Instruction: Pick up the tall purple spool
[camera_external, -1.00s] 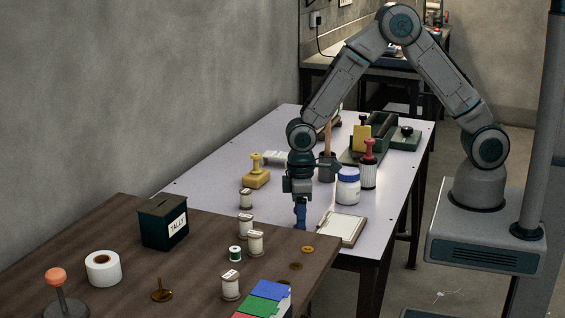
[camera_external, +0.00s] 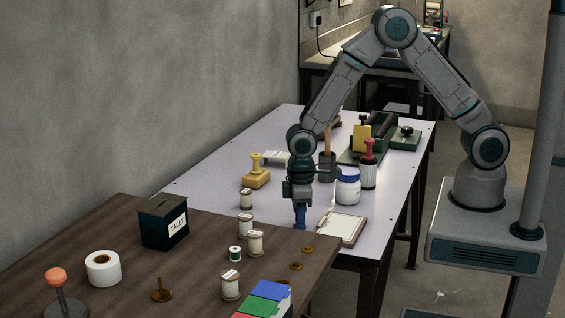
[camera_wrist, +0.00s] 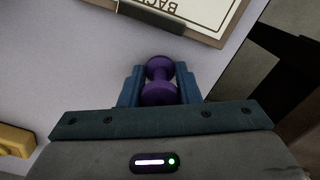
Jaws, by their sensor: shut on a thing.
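The tall purple spool (camera_wrist: 160,80) is a purple piece with two wide round ends and a thinner waist. In the wrist view it sits between the two blue fingers of my gripper (camera_wrist: 160,88), which are shut on it. In the external view my gripper (camera_external: 300,218) points down over the near end of the pale table, left of the clipboard. The spool is hidden by the fingers in that view. I cannot tell whether it touches the table.
A clipboard (camera_external: 342,228) lies close to the right of my gripper. A white jar with a blue lid (camera_external: 347,187) stands behind it. A brown table (camera_external: 90,225) with several pale spools (camera_external: 256,243) is at the near left. A yellow stamp (camera_external: 256,177) stands at the left.

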